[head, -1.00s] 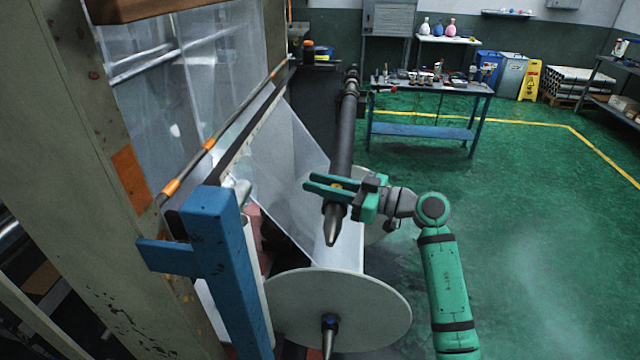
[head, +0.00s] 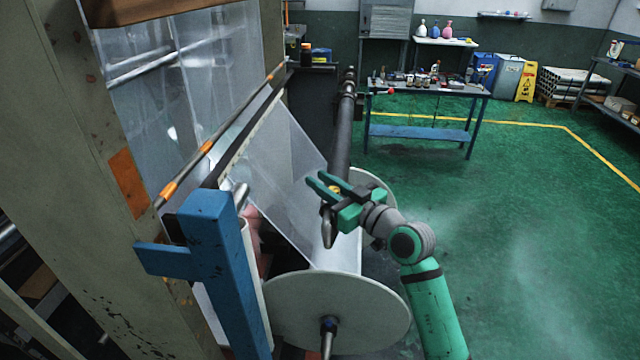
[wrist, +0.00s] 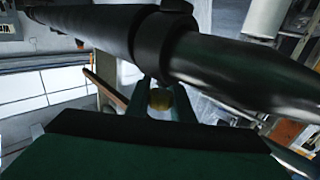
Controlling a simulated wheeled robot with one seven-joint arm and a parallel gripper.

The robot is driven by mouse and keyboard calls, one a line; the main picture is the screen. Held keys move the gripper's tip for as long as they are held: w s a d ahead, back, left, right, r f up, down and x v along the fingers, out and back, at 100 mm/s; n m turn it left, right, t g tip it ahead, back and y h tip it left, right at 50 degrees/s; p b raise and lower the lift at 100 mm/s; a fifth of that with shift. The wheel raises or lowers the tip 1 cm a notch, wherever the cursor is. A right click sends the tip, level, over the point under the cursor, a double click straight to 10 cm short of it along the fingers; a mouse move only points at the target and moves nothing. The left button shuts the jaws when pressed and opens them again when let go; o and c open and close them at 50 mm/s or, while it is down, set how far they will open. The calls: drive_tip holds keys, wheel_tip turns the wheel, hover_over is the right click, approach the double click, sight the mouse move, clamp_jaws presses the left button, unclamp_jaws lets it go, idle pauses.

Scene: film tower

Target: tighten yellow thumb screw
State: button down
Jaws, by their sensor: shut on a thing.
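The yellow thumb screw (head: 334,189) shows as a small spot between my gripper's fingers in the head view, under the dark roller shaft's near end. In the wrist view the yellow thumb screw (wrist: 160,98) sits between the two green fingers, just below the collar (wrist: 163,42) on the shaft. My gripper (head: 318,180) is shut on the screw, its fingers pointing left past the shaft. The dark shaft (head: 342,140) runs from the back toward its pointed grey tip (head: 329,232). The fingers partly hide the screw and the shaft end.
A film roll with a white round flange (head: 340,300) stands below the shaft, close under my gripper. A blue post (head: 222,260) and the clear film (head: 280,165) are to the left. A workbench (head: 425,90) stands at the back. The green floor at right is clear.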

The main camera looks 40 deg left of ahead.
drive_tip(key=shift+w+d+f+m+t+h, duration=0.15)
drive_tip(key=shift+m+t+h, duration=0.25)
drive_tip(key=shift+m+t, duration=0.45)
drive_tip(key=shift+w+a+r+m+t+h, duration=0.15)
drive_tip(key=shift+m+t+h, duration=0.3)
drive_tip(key=shift+t, duration=0.7)
drive_tip(key=shift+w+d+f+m+t+h, duration=0.15)
drive_tip(key=shift+w+m+t+h, duration=0.15)
drive_tip(key=shift+m+t, duration=0.55)
drive_tip(key=shift+w+d+m+t+h, duration=0.15)
drive_tip(key=shift+m+t+h, duration=0.4)
drive_tip(key=shift+t, duration=0.3)
drive_tip(key=shift+w+d+m+t+h, duration=0.15)
drive_tip(key=shift+m+t+h, duration=0.3)
drive_tip(key=shift+t, duration=0.35)
drive_tip(key=shift+w+m+t+h, duration=0.15)
drive_tip(key=shift+m+t+h, duration=0.2)
drive_tip(key=shift+t+h, duration=0.1)
drive_tip(key=c, duration=1.5)
unclamp_jaws()
drive_tip(key=shift+c, duration=0.2)
drive_tip(key=shift+d, duration=0.1)
drive_tip(key=v, duration=1)
drive_tip(key=shift+s+d, duration=0.3)
